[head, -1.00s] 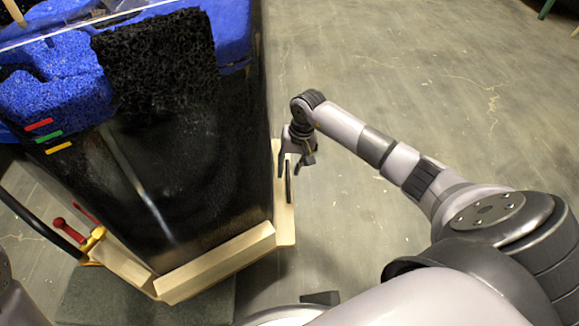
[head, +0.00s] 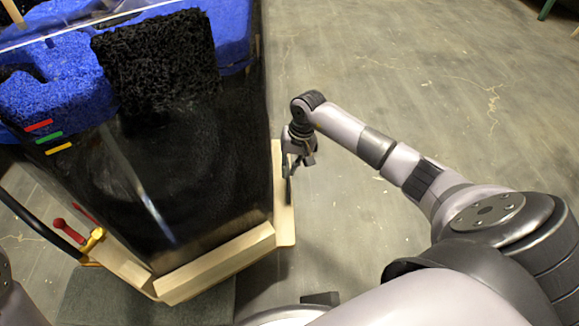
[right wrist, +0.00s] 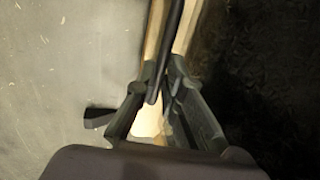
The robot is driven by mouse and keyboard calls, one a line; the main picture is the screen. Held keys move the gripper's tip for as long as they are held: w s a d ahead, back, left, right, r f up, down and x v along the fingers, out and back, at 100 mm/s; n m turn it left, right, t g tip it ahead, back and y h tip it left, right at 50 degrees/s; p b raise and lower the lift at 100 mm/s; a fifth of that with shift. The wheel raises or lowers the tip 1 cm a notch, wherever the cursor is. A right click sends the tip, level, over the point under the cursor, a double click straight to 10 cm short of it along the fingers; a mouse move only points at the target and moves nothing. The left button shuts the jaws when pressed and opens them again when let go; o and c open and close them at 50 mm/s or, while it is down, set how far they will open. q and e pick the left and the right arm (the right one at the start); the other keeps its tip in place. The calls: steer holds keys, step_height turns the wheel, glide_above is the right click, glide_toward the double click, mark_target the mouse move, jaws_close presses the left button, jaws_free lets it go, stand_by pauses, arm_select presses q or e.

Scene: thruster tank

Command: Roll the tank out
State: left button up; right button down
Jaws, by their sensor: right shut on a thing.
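The tank (head: 190,190) is a tall, dark glass box in the left half of the head view. It stands on a pale wooden base (head: 215,265). A thin black handle bar (head: 289,190) rises at the base's right side; it also shows in the right wrist view (right wrist: 170,45). My right gripper (head: 291,165) is beside the tank's right wall, shut on this bar. In the right wrist view its fingers (right wrist: 158,90) meet around the bar, with the dark tank to the right. My left gripper is not in view.
Blue foam (head: 60,85) and black foam (head: 155,60) are at the tank's top. A red lever (head: 68,230) on a yellow fitting and a curved black bar (head: 35,222) are at lower left. A dark mat (head: 210,305) lies below. Open floor (head: 400,60) extends right.

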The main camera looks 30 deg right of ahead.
steer(key=shift+s+d+f, duration=0.15)
steer(key=shift+s+d, duration=0.35)
steer(key=shift+d, duration=0.4)
steer(key=c, duration=1.9)
jaws_free()
steer(key=shift+s+d, duration=0.15)
steer(key=shift+o, duration=1.1)
steer(key=shift+a, duration=0.25)
step_height(320, 180, up, 12)
steer(key=s+d, duration=0.1)
steer(key=d, duration=0.1)
